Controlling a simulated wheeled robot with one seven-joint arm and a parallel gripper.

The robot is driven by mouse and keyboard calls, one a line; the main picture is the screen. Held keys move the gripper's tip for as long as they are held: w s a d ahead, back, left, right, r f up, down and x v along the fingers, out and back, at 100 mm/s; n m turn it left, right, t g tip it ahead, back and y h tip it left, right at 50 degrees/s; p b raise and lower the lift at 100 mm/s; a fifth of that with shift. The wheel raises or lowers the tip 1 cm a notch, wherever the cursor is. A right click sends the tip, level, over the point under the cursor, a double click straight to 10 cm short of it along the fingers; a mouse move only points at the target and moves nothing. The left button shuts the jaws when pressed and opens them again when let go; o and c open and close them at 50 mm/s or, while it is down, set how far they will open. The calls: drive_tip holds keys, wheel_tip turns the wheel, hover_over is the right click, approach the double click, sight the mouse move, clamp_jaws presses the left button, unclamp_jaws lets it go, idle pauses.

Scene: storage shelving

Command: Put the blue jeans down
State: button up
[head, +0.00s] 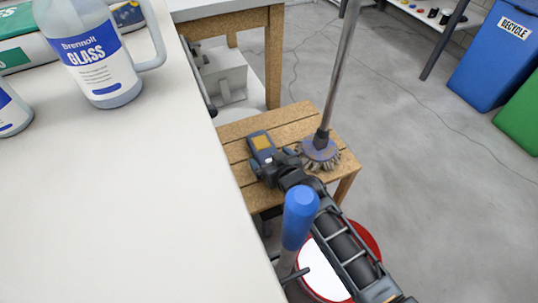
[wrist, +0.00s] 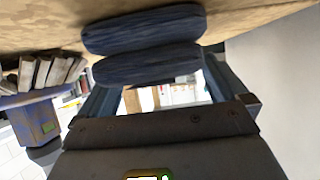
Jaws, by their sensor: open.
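The blue jeans (wrist: 145,72) are folded into a compact bundle with two rounded folds facing the wrist camera. They lie against the wooden slatted bench (head: 245,128), which is at the top of the tilted wrist view. In the head view a small dark blue bundle with a yellow patch, apparently the jeans (head: 262,143), sits on the bench near its left edge. My gripper (head: 275,162) is open, right at the near side of the jeans. Its fingers also show in the wrist view (wrist: 162,92), just short of or beside the folds. Whether they touch the cloth is hidden.
A round brush (head: 320,153) on an upright pole stands on the bench, close right of my gripper. A white counter (head: 130,190) with bottles fills the left. A red-rimmed bucket (head: 368,240) is below my arm. Open floor lies right, before blue and green bins.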

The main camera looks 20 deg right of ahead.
drive_tip(key=p+v, duration=0.2)
drive_tip(key=v, duration=0.8)
drive_tip(key=shift+s+r, duration=0.15)
drive_tip(key=s+d+r+t, duration=0.1)
drive_tip(key=s+r, duration=0.2)
drive_tip(key=s, duration=0.8)
drive_tip(key=s+d+r, duration=0.1)
drive_tip(key=s+r, duration=0.2)
drive_tip(key=s, duration=0.7)
drive_tip(key=s+r+t, duration=0.1)
drive_tip(key=s+r, duration=1.2)
drive_tip(key=r, duration=0.2)
drive_tip(key=shift+s, duration=0.1)
